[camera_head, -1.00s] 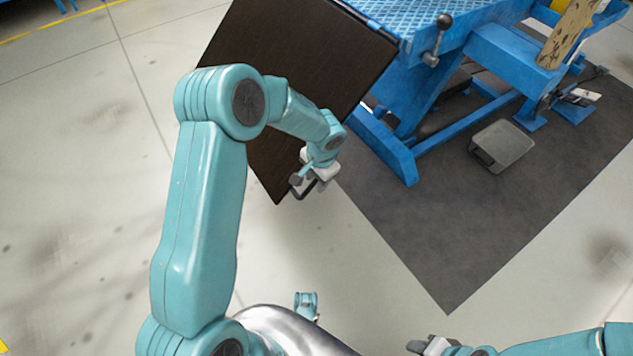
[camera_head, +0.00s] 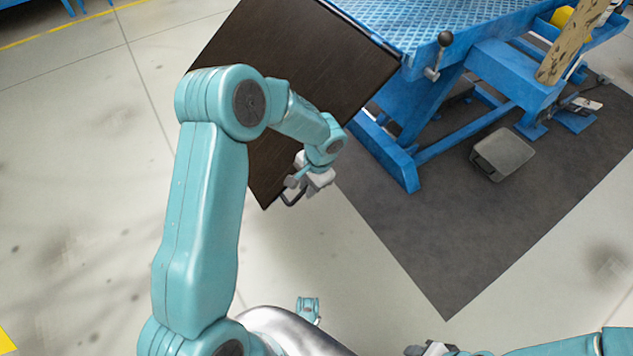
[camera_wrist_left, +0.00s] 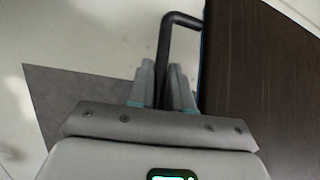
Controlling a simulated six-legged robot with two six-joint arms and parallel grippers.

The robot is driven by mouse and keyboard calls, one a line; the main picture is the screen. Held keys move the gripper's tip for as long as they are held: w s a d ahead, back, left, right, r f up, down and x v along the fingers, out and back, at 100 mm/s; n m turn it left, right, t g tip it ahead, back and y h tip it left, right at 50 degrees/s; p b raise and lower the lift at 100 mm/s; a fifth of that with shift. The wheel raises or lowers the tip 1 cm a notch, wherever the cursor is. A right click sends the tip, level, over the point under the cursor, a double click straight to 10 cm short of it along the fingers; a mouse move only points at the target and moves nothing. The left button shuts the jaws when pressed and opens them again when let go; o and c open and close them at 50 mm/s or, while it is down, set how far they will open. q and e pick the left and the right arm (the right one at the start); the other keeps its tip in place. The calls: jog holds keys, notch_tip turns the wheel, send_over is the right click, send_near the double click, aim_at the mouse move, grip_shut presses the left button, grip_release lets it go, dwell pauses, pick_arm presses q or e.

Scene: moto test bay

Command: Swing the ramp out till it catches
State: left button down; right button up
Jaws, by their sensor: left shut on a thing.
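The ramp (camera_head: 310,50) is a dark brown panel hinged to the end of the blue lift table (camera_head: 400,25). It slants out from the table over the floor. A black bent handle (camera_head: 291,198) sticks out from its lower edge. My left gripper (camera_head: 300,183) is shut on this handle. In the left wrist view the fingers (camera_wrist_left: 163,88) close around the handle (camera_wrist_left: 172,32), beside the ramp's dark face (camera_wrist_left: 262,80). My left arm hides part of the ramp. My right gripper (camera_head: 430,349) shows at the bottom edge, apart from everything; its fingers are unclear.
A lever with a black ball knob (camera_head: 445,39) stands on the table's side. A grey pedal or tray (camera_head: 502,154) lies on the dark mat (camera_head: 440,240) beneath the table. The pale floor (camera_head: 80,180) to the left is clear.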

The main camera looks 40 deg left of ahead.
pick_arm(q)
jog(key=shift+r, duration=0.1)
jog(key=c, duration=1.1)
grip_release()
jog(key=shift+c, duration=0.2)
jog(key=shift+r, duration=0.1)
jog(key=p+v, duration=0.5)
jog(key=v, duration=1.1)
jog(key=shift+r, duration=0.1)
jog(key=s+d+f+n+h, duration=0.1)
jog(key=s+d+f+h, duration=0.2)
jog(key=s+d+f, duration=0.4)
jog(key=s+d+f+h, duration=0.2)
jog(key=d+f, duration=0.4)
jog(key=f, duration=0.2)
jog(key=s+d+f+n+t+h, duration=0.1)
jog(key=s+d+f+n, duration=0.15)
jog(key=s, duration=0.25)
jog(key=s+d+f+n, duration=0.1)
jog(key=s+f, duration=0.2)
jog(key=s, duration=0.2)
notch_tip(320, 180, up, 22)
jog(key=p, duration=2.1)
jog(key=shift+s+f+n+p, duration=0.2)
jog(key=shift+s+n+p, duration=0.1)
jog(key=shift+n, duration=0.05)
